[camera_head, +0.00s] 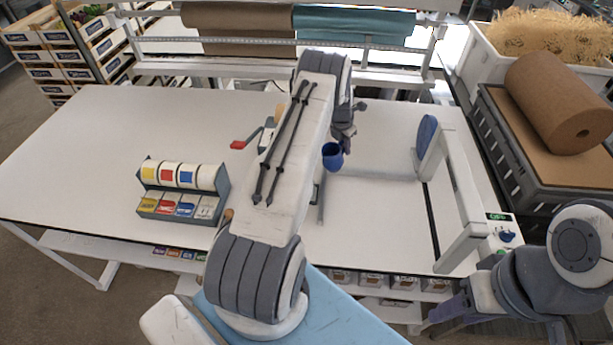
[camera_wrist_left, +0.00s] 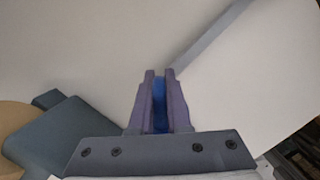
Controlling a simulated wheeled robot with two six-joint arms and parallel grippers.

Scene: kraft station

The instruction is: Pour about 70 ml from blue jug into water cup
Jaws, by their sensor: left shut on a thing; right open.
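The blue jug (camera_head: 332,157) is in the head view, right of my left forearm and above the white table. My left gripper (camera_head: 345,146) is shut on it, and a strip of blue (camera_wrist_left: 160,113) shows between the fingers (camera_wrist_left: 160,80) in the left wrist view. Most of the jug is hidden there, and its contents cannot be seen. I cannot make out a water cup in either view; my left arm covers part of the table. My right gripper (camera_head: 437,314) is open at the lower right, low beside the table's front edge, partly visible.
A dispenser with coloured labels (camera_head: 180,190) stands on the white table (camera_head: 90,150) at left. A red-handled item (camera_head: 240,144) lies near the middle. A white frame with a blue disc (camera_head: 428,136) stands at right. The table's far left is clear.

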